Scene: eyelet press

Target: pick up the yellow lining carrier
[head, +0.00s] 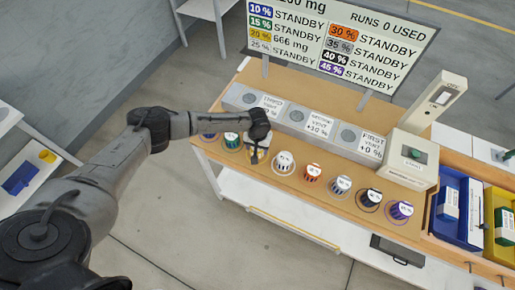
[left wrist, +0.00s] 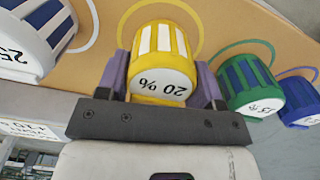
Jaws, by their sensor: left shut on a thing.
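The yellow lining carrier (left wrist: 162,65) is a yellow and white ribbed cup with a white face marked 20 %. It sits between the two purple-grey fingers of my left gripper (left wrist: 163,88), which is shut on it. In the head view, the carrier (head: 254,157) is mostly hidden beneath my left gripper (head: 257,143) in the row on the wooden bench. A yellow ring outline shows behind it in the left wrist view. I cannot tell whether it is clear of the bench top. My right gripper is not in view.
Beside it stand a green carrier (left wrist: 251,84), a blue one (left wrist: 299,101) and a white one (left wrist: 32,40). Grey station blocks (head: 294,114) line the bench behind the row. A press (head: 415,155) and blue bin (head: 457,208) stand at right.

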